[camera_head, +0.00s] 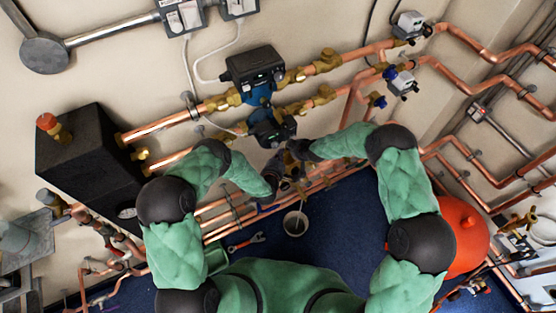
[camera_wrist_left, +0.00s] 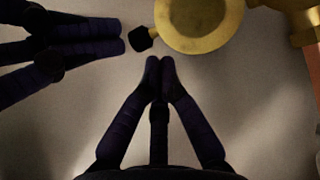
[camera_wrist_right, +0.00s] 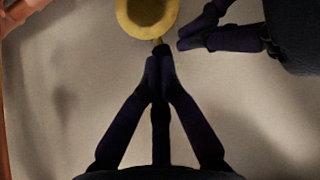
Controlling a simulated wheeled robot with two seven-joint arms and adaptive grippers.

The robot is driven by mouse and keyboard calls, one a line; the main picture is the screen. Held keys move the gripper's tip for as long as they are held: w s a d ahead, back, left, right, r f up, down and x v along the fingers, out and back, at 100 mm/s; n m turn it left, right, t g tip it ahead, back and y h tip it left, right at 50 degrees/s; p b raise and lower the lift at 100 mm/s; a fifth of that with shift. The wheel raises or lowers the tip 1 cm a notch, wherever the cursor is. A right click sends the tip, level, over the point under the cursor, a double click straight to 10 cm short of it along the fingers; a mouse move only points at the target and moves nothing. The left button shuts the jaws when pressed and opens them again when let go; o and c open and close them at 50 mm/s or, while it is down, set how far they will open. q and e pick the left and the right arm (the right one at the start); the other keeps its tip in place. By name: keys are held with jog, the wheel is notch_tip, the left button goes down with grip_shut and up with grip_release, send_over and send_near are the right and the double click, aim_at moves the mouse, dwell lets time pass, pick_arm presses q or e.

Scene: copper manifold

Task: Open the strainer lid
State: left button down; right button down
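The strainer shows as a round brass body with a wide rim (camera_wrist_left: 198,22) at the top of the left wrist view; its brass (camera_wrist_right: 146,14) also tops the right wrist view. A small black knob (camera_wrist_left: 141,39) on a short stem sticks out from its side. My left gripper (camera_head: 271,183) is shut and empty, its fingertips just below the knob in the left wrist view. My right gripper (camera_wrist_right: 160,60) is shut, its tips close to the knob; contact is unclear. In the head view the grippers and arms largely hide the strainer, and the lid cannot be made out separately.
A light bucket (camera_head: 295,222) stands on the blue floor below the grippers. A red wrench (camera_head: 243,244) lies to its left. Copper pipes with a black-and-blue pump (camera_head: 257,70) run above. A red vessel (camera_head: 463,232) is at right, a black box (camera_head: 88,165) at left.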

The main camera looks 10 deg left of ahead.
pick_arm(q)
jog(key=shift+x, duration=1.5)
jog(key=shift+s+d+r, duration=0.3)
jog(key=shift+s+d, duration=0.15)
jog(key=shift+s, duration=0.1)
pick_arm(e)
jog(key=c, duration=1.1)
grip_release()
jog(key=shift+s, duration=0.1)
jog(key=shift+a, duration=0.1)
pick_arm(q)
jog(key=shift+d+f, duration=0.1)
